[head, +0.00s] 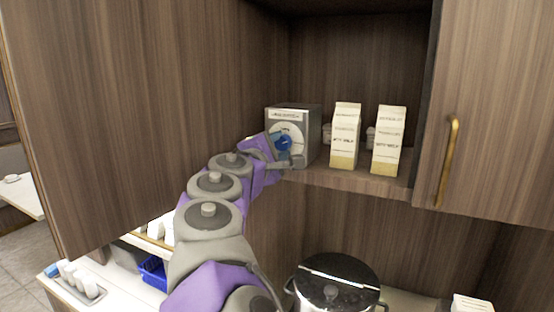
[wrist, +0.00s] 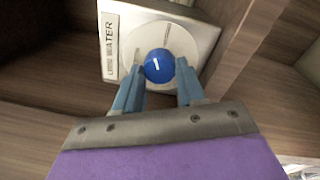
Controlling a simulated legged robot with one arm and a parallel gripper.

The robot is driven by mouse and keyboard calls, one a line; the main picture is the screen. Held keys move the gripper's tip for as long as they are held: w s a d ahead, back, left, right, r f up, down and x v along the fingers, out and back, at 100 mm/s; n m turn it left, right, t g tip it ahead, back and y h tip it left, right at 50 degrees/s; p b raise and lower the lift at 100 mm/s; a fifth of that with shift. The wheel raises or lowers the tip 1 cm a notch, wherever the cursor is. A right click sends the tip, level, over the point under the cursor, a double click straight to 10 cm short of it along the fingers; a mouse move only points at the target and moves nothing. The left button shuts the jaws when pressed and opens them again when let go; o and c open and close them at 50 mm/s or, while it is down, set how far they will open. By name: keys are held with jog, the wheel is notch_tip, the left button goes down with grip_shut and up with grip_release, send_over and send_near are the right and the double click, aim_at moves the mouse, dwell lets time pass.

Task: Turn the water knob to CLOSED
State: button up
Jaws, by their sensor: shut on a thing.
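The water box (head: 314,131) is a grey unit with a white front, standing on the cabinet shelf in the head view. In the wrist view its white face (wrist: 117,75) carries a label that reads in part "WATER". The blue round knob (wrist: 159,66) sits on a pale dial on that face, with a short white mark on it. My gripper (wrist: 157,72) reaches the knob, with one finger on each side of it, shut on it. In the head view the knob (head: 283,142) is partly hidden by my gripper.
Two milk cartons (head: 346,136) (head: 388,140) stand on the shelf right of the box. An open cabinet door (head: 130,110) is at left, and a closed door with a brass handle (head: 448,160) at right. A lidded pot (head: 335,285) stands below.

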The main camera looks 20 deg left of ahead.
jog(key=m+b, duration=0.2)
jog(key=m, duration=0.1)
jog(key=shift+a+f, duration=0.1)
jog(key=shift+f, duration=0.1)
jog(key=shift+f+m+h+b, duration=0.1)
jog(key=shift+m+h+b, duration=0.2)
jog(key=shift+m+b, duration=1.65)
jog(key=shift+m, duration=0.35)
jog(key=o, duration=1)
jog(key=shift+w, duration=0.1)
jog(key=shift+o, duration=0.2)
jog(key=shift+s, duration=0.25)
